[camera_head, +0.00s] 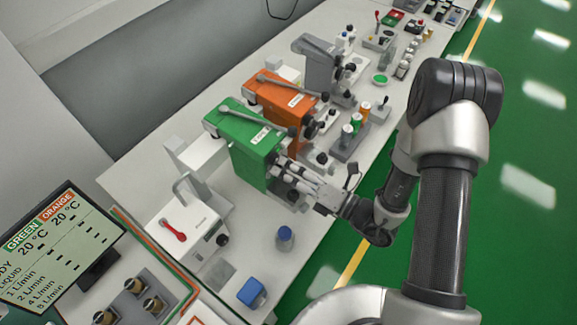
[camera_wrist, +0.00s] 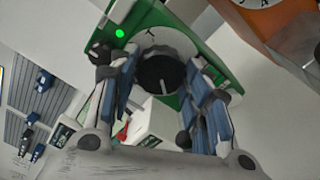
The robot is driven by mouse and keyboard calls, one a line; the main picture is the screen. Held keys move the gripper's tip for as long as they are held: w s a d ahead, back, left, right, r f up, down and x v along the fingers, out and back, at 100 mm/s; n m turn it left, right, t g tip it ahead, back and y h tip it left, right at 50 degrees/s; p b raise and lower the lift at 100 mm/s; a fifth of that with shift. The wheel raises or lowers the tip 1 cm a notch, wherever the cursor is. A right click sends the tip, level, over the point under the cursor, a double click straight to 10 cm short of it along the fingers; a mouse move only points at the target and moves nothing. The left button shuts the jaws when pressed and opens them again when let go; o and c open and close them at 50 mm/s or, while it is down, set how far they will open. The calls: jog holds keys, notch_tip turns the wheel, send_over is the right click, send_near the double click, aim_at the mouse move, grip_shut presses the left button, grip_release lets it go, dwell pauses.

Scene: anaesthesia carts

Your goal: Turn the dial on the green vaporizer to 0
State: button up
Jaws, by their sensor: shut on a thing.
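The green vaporizer (camera_head: 252,140) stands on the white bench, left of the orange one, in the head view. In the wrist view its green front (camera_wrist: 190,30) fills the upper middle, with a lit green dot. Its dial (camera_wrist: 162,72) is a dark round knob with a pale line, below a light grey collar. My gripper (camera_head: 285,172) reaches the vaporizer's front from the right in the head view. In the wrist view my gripper (camera_wrist: 160,95) has its blue-padded fingers on either side of the dial, shut on it. The dial's scale is too small to read.
An orange vaporizer (camera_head: 280,98) stands close beside the green one, with a grey unit (camera_head: 318,62) beyond. A screen (camera_head: 55,245) is at lower left. A white device with a red lever (camera_head: 188,232) and a blue-topped block (camera_head: 251,292) sit nearer on the bench.

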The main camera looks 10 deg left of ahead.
dwell(0.3)
jog(key=o, duration=1.1)
jog(key=shift+d, duration=0.1)
jog(key=shift+v, duration=3.9)
